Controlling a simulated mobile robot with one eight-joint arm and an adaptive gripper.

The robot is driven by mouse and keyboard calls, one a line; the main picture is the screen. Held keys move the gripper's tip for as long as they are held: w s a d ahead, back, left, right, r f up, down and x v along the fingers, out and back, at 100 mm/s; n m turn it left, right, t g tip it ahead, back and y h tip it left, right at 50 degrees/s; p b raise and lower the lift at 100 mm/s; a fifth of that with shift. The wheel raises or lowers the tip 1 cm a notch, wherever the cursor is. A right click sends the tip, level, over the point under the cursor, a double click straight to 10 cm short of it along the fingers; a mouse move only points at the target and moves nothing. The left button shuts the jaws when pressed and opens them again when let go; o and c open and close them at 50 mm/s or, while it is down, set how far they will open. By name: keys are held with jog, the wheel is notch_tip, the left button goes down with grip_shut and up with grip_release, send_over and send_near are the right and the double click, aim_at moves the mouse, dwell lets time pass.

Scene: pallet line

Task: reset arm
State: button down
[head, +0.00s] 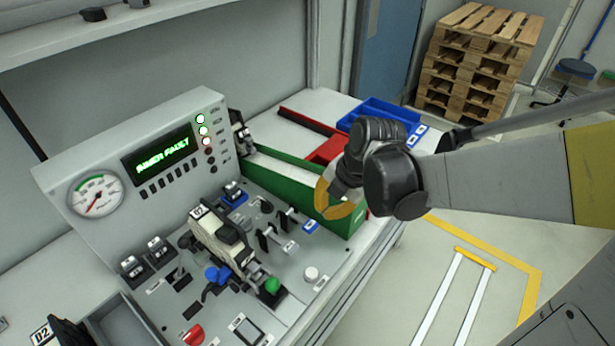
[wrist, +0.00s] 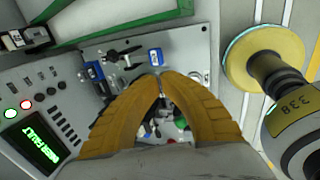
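My gripper (head: 325,200) has yellow fingers and hangs at the right side of the control panel (head: 225,290), in front of a green-walled bin (head: 285,175). In the wrist view the two curved fingertips (wrist: 160,78) meet above the panel, with nothing seen held between them. The gripper looks shut and empty. I cannot tell its exact height above the panel. My arm comes in from the right in the head view and hides part of the bench behind it.
The upright console has a gauge (head: 97,194), a green-lettered display (head: 160,155) reading like a fault message, and lit lamps (head: 201,119). Levers, a green knob (head: 272,285) and a red knob (head: 194,335) stand on the panel. Pallets (head: 480,60) stack at the back right; floor is open there.

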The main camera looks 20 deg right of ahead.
dwell(0.7)
jog(key=s+r+m+t+h+b, duration=0.1)
jog(key=s+m, duration=0.4)
jog(key=m, duration=0.7)
jog(key=s+d+r+m+t+h+b, duration=0.1)
jog(key=s+r+m+t, duration=0.2)
jog(key=m, duration=1)
jog(key=v, duration=0.3)
jog(key=shift+s+b, duration=0.2)
jog(key=shift+b, duration=0.1)
